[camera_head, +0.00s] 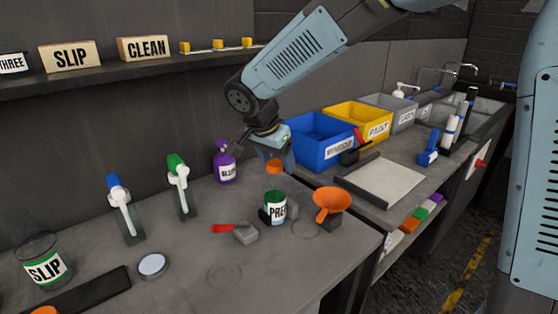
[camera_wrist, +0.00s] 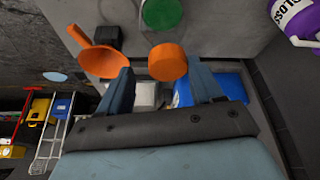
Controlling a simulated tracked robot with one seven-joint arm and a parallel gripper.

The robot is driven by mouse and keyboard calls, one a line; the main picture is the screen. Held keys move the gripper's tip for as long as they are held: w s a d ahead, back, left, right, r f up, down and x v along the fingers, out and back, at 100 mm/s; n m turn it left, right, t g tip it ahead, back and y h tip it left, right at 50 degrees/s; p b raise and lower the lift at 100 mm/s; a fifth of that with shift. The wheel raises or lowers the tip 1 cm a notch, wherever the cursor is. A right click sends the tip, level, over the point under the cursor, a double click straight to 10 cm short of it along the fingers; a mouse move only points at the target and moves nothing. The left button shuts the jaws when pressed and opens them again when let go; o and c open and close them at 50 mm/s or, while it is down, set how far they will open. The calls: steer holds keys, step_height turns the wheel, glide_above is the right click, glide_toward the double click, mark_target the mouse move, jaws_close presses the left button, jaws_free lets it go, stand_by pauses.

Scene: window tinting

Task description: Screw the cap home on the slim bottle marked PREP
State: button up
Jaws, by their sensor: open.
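The bottle marked PREP (camera_head: 275,210) stands upright on the bench, with a white label and green bands; a dark block is beside its base. Its round green top (camera_wrist: 161,11) shows at the upper edge of the wrist view. An orange cap (camera_head: 274,167) is behind and above the bottle in the head view, apart from it. My gripper (camera_head: 273,155) is right above the cap. In the wrist view my open fingers (camera_wrist: 163,85) straddle the cap (camera_wrist: 168,62), which shows around the fingertips. I cannot tell whether the cap touches a finger or the bench.
An orange funnel (camera_head: 332,203) stands right of the bottle. A red-handled tool (camera_head: 240,232) lies to its left. A purple spray bottle (camera_head: 225,165) stands behind left. A blue bin (camera_head: 312,140) is behind my gripper.

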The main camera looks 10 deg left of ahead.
steer(key=n+y, duration=0.1)
steer(key=n, duration=0.1)
steer(key=n+y, duration=0.1)
steer(key=n, duration=0.2)
steer(key=shift+n+t, duration=0.3)
steer(key=shift+n+g+y, duration=0.2)
steer(key=shift+n+y, duration=0.35)
steer(key=shift+n, duration=0.8)
steer(key=shift+n+g+y, duration=0.2)
steer(key=shift+n+y, duration=0.35)
steer(key=shift+n, duration=0.8)
steer(key=c, duration=1.1)
steer(key=shift+c, duration=0.2)
steer(key=m+h, duration=0.1)
steer(key=m, duration=0.2)
steer(key=shift+t, duration=0.3)
steer(key=m+h, duration=0.1)
steer(key=m, duration=0.3)
steer(key=shift+h, duration=0.4)
steer(key=m+h, duration=0.1)
steer(key=m, duration=0.2)
steer(key=m+g+h, duration=0.1)
steer(key=m, duration=0.2)
steer(key=shift+m, duration=0.4)
